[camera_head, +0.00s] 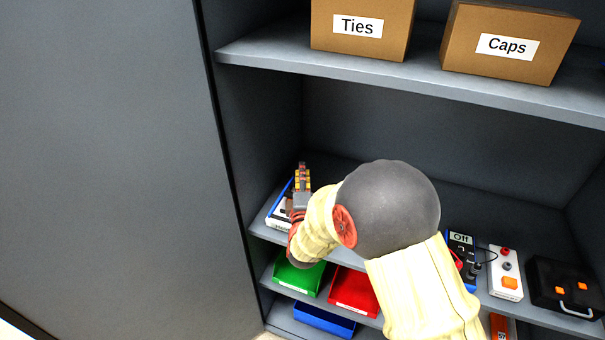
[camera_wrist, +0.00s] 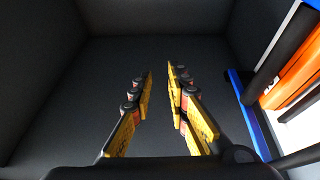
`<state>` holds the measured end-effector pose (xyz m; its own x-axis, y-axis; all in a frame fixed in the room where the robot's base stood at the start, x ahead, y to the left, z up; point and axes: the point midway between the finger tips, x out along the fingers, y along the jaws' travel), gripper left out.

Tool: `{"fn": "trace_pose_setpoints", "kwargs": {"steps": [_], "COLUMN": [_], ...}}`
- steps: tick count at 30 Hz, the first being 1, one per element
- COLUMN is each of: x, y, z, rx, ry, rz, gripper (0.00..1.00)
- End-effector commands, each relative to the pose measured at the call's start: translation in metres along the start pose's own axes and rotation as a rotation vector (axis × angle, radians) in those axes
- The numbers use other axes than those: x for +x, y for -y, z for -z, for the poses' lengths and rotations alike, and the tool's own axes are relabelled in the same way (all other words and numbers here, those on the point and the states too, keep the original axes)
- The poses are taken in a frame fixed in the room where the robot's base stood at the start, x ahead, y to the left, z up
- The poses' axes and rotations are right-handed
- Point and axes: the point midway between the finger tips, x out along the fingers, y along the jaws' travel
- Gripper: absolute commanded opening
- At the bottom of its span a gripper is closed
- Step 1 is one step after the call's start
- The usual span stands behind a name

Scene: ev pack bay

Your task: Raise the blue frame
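A blue frame (camera_head: 278,203) sits at the left end of the middle shelf in the head view. It looks like a shallow blue-edged tray with white and dark items in it, and my gripper partly hides it. In the wrist view its blue edge (camera_wrist: 243,108) runs along the right side, with orange, white and black items beyond it. My gripper (camera_head: 302,168) is over or beside the frame in the head view; its exact height is hard to tell. In the wrist view the yellow-padded fingers (camera_wrist: 160,74) are apart with nothing between them, to the left of the blue edge.
Cardboard boxes marked Ties (camera_head: 350,48) and Caps (camera_head: 490,62) stand on the shelf above (camera_head: 420,76). A blue meter (camera_head: 461,240), a white box (camera_head: 508,262) and a black case (camera_head: 548,280) are to the right. Green (camera_head: 300,277) and red (camera_head: 352,290) bins sit below.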

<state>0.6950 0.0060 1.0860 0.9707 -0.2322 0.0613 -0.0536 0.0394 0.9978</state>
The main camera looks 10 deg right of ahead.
Motion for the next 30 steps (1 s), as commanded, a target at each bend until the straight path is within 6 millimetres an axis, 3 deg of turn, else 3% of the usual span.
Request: {"fn": "trace_pose_setpoints", "kwargs": {"steps": [8,30], "x": [-0.0001,-0.0001], "y": [0.0000,0.0000], "z": [0.0000,0.0000], "rx": [0.000,0.000], "ry": [0.000,0.000], "rz": [0.000,0.000], "gripper": [0.00,0.00]}}
